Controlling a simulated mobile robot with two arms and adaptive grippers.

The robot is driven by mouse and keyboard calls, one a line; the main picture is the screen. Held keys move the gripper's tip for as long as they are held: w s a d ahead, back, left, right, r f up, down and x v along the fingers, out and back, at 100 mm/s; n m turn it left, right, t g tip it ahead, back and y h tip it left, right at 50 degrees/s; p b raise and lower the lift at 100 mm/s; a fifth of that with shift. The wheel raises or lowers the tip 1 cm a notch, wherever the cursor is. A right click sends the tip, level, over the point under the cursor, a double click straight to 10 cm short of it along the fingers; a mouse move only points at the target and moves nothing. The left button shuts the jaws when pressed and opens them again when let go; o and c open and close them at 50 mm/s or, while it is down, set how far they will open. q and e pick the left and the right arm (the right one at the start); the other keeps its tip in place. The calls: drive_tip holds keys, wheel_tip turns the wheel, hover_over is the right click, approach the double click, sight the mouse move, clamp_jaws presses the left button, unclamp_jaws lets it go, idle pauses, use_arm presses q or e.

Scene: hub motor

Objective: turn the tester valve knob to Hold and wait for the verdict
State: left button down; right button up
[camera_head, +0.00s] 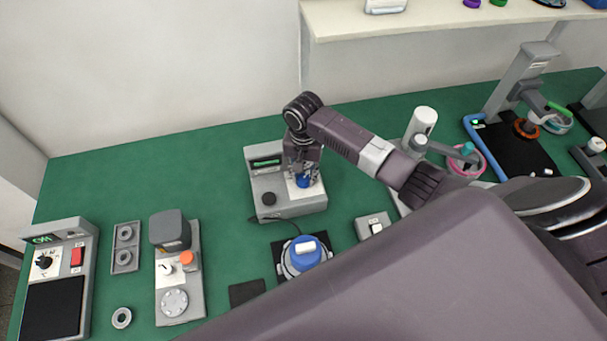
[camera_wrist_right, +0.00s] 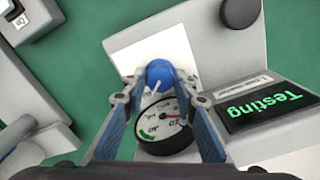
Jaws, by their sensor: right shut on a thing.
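The tester (camera_head: 258,208) is a grey box on the green table, with a black knob and a small green display. In the right wrist view its display (camera_wrist_right: 268,108) reads "Testing" in green. The blue valve knob (camera_wrist_right: 160,73) sits over a white label plate (camera_wrist_right: 127,58); it also shows in the head view (camera_head: 303,181). My right gripper (camera_wrist_right: 157,90) is shut on this knob from above, one finger on each side. The label's words are hidden or unreadable. My left gripper is not in view.
A blue and grey round fixture with a white top (camera_head: 305,252) stands in front of the tester. A small grey switch box (camera_head: 372,225) is to its right. Other stations stand left and right. Green table (camera_head: 120,190) is clear left of the tester.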

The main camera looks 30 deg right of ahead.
sight(304, 178)
drive_tip(key=o, duration=0.9)
drive_tip(key=shift+w, duration=0.1)
wheel_tip(304, 178, up, 12)
drive_tip(key=shift+r, duration=0.1)
